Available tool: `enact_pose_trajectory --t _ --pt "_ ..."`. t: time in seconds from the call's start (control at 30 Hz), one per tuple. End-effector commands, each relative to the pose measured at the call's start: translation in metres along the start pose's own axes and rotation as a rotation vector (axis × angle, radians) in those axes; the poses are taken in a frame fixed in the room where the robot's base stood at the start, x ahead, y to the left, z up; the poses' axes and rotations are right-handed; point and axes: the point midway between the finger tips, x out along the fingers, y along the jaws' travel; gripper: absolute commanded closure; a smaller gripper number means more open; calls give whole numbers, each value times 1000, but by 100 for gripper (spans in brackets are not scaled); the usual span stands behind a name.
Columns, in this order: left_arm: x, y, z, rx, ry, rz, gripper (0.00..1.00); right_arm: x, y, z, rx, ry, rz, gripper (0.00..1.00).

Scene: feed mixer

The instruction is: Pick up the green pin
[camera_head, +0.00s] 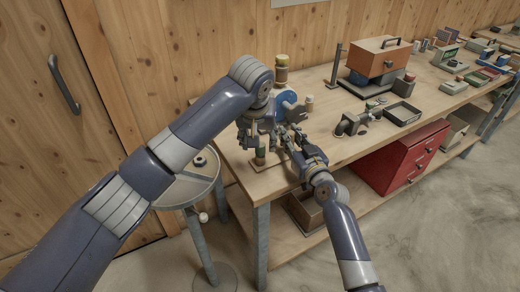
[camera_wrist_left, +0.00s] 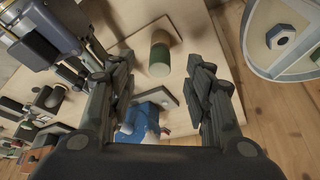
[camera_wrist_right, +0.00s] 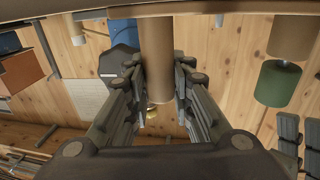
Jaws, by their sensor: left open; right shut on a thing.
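The green pin (camera_head: 260,152), a cylinder with a green part and a tan part, stands on the wooden workbench near its left end. My left gripper (camera_head: 258,140) is open above it. In the left wrist view the green pin (camera_wrist_left: 160,54) shows between the open fingers, with gaps on both sides. My right gripper (camera_head: 291,138) is to its right, shut on a tan cylinder (camera_wrist_right: 158,50) in the right wrist view. The green pin (camera_wrist_right: 278,84) also shows there, to the right and apart from the right fingers. The held cylinder's far end is partly hidden.
A round stand (camera_head: 190,190) is left of the bench. A small vise-like tool (camera_head: 350,125), a black tray (camera_head: 403,113) and an orange box (camera_head: 380,55) lie right.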

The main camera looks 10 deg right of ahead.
Motion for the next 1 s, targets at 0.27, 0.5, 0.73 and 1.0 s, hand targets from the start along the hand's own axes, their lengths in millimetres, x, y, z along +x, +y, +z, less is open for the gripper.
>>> enact_pose_trajectory --t 0.27,0.5,0.73,1.0 --pt "24 -1 0 -1 0 -1 53 0 -1 2 -1 -4 -2 100" --pt "58 -1 -1 -1 0 0 53 0 -1 2 -1 -4 -2 100" --pt "64 -1 -2 -1 2 2 53 0 -1 2 -1 -4 -2 100" --pt "64 -1 -2 -1 2 1 94 0 -1 2 -1 -4 -2 100"
